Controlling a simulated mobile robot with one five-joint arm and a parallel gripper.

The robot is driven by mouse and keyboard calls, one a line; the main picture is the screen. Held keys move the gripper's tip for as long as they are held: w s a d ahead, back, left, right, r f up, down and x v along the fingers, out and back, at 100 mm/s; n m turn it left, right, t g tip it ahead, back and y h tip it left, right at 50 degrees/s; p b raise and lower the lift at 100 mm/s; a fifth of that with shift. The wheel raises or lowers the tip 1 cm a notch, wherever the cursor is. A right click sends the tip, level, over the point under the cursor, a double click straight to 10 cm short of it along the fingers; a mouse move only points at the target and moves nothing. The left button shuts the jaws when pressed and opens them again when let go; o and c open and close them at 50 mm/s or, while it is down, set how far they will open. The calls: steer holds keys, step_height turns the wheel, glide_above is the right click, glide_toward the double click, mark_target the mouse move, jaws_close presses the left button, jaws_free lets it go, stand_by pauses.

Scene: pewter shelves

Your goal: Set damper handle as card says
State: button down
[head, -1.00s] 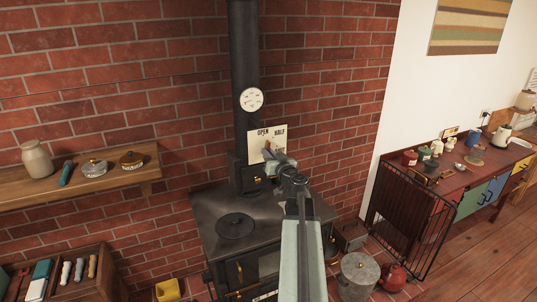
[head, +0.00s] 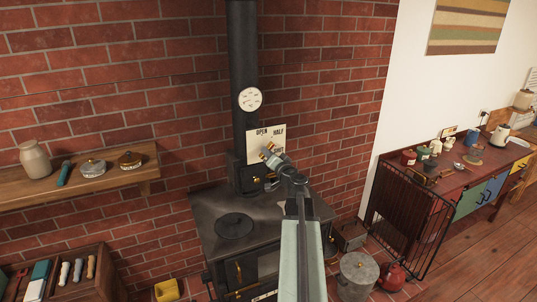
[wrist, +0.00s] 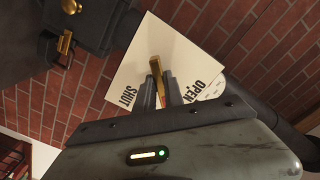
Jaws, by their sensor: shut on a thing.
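The brass damper handle (wrist: 156,66) is on a cream plate (wrist: 185,60) on the stovepipe. In the wrist view the plate reads SHUT to the left and OPEN to the right of the handle. My gripper's fingers (wrist: 161,87) are shut on the handle, one on each side. The handle's exact pointing is hard to tell.
The black stove (head: 215,215) stands below, with a round dial (head: 250,99) on the pipe above the plate. A wooden shelf (head: 80,184) with pots is at left. A black wire guard (head: 415,215) and a metal bucket (head: 358,272) are at right.

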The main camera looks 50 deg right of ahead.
steer(key=shift+f, duration=0.1)
stand_by(0.3)
steer(key=c, duration=1.4)
jaws_free()
steer(key=shift+c, duration=0.2)
